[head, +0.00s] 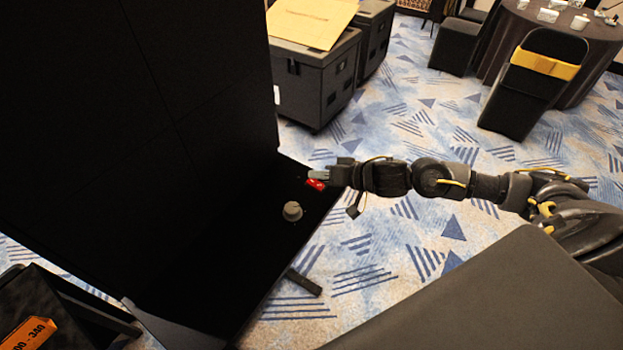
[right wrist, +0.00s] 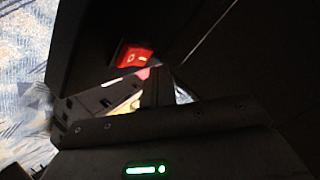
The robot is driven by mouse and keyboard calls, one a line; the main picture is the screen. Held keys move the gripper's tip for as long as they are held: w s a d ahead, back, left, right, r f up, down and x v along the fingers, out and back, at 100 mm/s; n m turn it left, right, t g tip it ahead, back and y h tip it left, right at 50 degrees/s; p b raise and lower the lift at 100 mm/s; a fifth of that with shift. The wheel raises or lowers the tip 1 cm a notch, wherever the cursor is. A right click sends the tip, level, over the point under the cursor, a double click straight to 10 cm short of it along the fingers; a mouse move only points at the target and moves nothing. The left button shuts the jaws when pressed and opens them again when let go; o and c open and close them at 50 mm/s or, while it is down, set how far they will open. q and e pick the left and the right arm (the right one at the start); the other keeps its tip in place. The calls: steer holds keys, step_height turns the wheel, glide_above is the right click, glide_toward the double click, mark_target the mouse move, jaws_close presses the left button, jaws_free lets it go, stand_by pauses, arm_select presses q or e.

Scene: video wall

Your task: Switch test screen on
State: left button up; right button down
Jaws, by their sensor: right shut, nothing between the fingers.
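The screen (head: 90,110) is a large black panelled wall, dark all over, on the left of the head view. A black ledge (head: 235,255) runs along its foot. A small red switch (head: 315,184) sits on the ledge near its far end; it also shows in the right wrist view (right wrist: 133,57), with a pale mark on it. My right gripper (head: 318,174) is shut and empty, its fingertips right at the switch. I cannot tell whether they touch it. A grey knob (head: 292,211) stands on the ledge nearer to me. My left gripper is out of view.
Black cases (head: 315,75) with a cardboard sheet (head: 312,20) on top stand behind the ledge. A chair (head: 535,85) with a yellow band and a round table (head: 590,40) are at the far right. Patterned carpet (head: 430,130) lies open between.

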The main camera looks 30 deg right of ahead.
steer(key=shift+f, duration=0.2)
steer(key=shift+w+a+f, duration=0.1)
steer(key=shift+f, duration=0.1)
steer(key=shift+w+f, duration=0.1)
steer(key=shift+f, duration=0.25)
stand_by(0.8)
steer(key=shift+r+p, duration=0.15)
steer(key=shift+p, duration=0.15)
steer(key=shift+s+r+p, duration=0.25)
steer(key=shift+r+p, duration=0.4)
steer(key=shift+p, duration=0.35)
steer(key=r+p, duration=0.1)
steer(key=p, duration=0.1)
steer(key=s+r+p, duration=0.1)
steer(key=r+p, duration=0.1)
steer(key=d+r+p, duration=0.1)
steer(key=p, duration=0.1)
steer(key=shift+s+r, duration=0.15)
steer(key=shift+r, duration=0.25)
